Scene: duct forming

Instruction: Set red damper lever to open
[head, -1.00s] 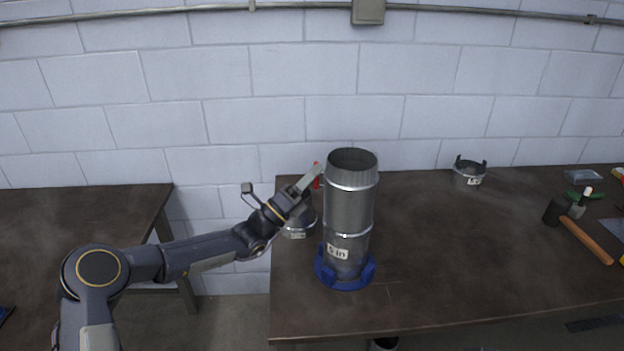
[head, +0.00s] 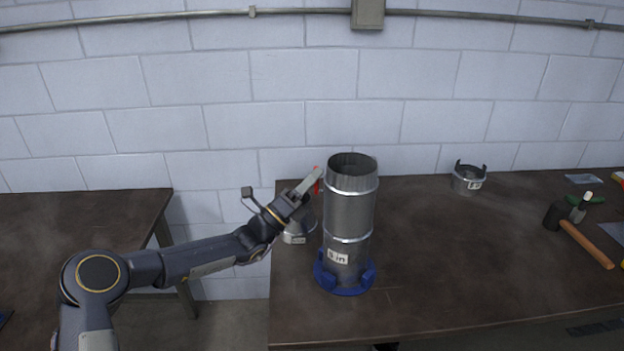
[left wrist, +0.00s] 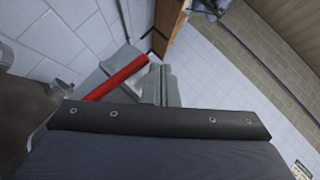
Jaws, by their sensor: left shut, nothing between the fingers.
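The metal duct (head: 350,208) stands upright in a blue ring base (head: 345,280) on the dark table, with a "5 in" label low on its front. The red damper lever (head: 317,181) shows as a small red piece at the duct's upper left, partly hidden behind my left gripper (head: 314,178). In the left wrist view the red lever (left wrist: 118,77) runs slanted just beside the fingers (left wrist: 160,85). My left gripper is shut with nothing between its fingers. I cannot tell whether it touches the lever. My right gripper is not in view.
A metal collar (head: 298,228) sits behind my left wrist, left of the duct. Another collar (head: 468,178) stands at the back right. A hammer (head: 580,235) and other tools lie at the right. The table (head: 450,260) between is clear.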

